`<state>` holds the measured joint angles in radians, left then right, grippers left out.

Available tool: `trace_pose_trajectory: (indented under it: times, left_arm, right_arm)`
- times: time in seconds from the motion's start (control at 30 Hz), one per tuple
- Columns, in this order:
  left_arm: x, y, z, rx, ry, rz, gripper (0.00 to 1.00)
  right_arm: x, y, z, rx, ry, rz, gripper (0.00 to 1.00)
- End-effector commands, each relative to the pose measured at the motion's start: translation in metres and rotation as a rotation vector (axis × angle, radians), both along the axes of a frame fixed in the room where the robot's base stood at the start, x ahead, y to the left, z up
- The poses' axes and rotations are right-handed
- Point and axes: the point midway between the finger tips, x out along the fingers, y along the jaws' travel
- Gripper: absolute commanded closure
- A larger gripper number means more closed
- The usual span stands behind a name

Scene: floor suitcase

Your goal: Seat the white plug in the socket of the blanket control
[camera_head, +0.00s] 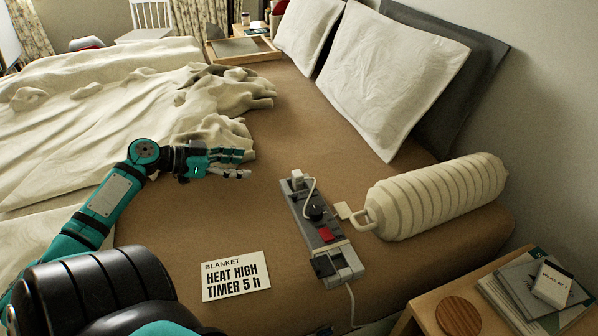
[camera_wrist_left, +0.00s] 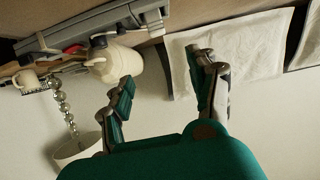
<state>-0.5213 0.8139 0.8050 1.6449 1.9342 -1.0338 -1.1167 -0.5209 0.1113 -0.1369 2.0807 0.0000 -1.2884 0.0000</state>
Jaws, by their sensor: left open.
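The blanket control (camera_head: 318,232) is a long grey unit lying on the brown bed, with a black knob and a red switch. A white plug (camera_head: 297,181) is at its far end, with a white cable looping from it. I cannot tell whether the plug is seated in a socket or only resting there. My left gripper (camera_head: 250,164) is open and empty, to the left of the plug and apart from it. Its two spread fingers also show in the left wrist view (camera_wrist_left: 166,90), with nothing between them. My right gripper is not in view.
A card reading heat high, timer 5 h (camera_head: 236,276) lies front left. Rumpled bedding (camera_head: 150,105) is left and pillows (camera_head: 392,75) are behind. A side table (camera_head: 425,306) stands front right.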

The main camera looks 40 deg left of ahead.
Motion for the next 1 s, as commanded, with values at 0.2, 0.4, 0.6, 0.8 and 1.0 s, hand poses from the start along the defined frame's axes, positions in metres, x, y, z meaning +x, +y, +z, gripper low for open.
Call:
trace_pose_trajectory:
  times: [0.2, 0.4, 0.6, 0.8, 1.0]
  left_arm:
    - [0.0, 0.0, -0.023, 0.0, 0.0, -0.001, 0.4]
    - [0.018, -0.009, -0.032, 0.002, 0.0, -0.004, 0.4]
    - [0.055, -0.026, -0.049, 0.002, 0.0, -0.005, 0.4]
    - [0.086, -0.04, -0.063, 0.002, 0.0, -0.002, 0.4]
    - [0.101, -0.047, -0.069, 0.001, 0.001, -0.001, 0.4]
  right_arm:
    - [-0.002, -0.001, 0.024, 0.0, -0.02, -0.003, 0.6]
    - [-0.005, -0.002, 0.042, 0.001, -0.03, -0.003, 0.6]
    - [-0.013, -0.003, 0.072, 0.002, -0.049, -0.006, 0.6]
    - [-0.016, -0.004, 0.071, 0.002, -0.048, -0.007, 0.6]
    - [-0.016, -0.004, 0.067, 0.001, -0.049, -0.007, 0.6]
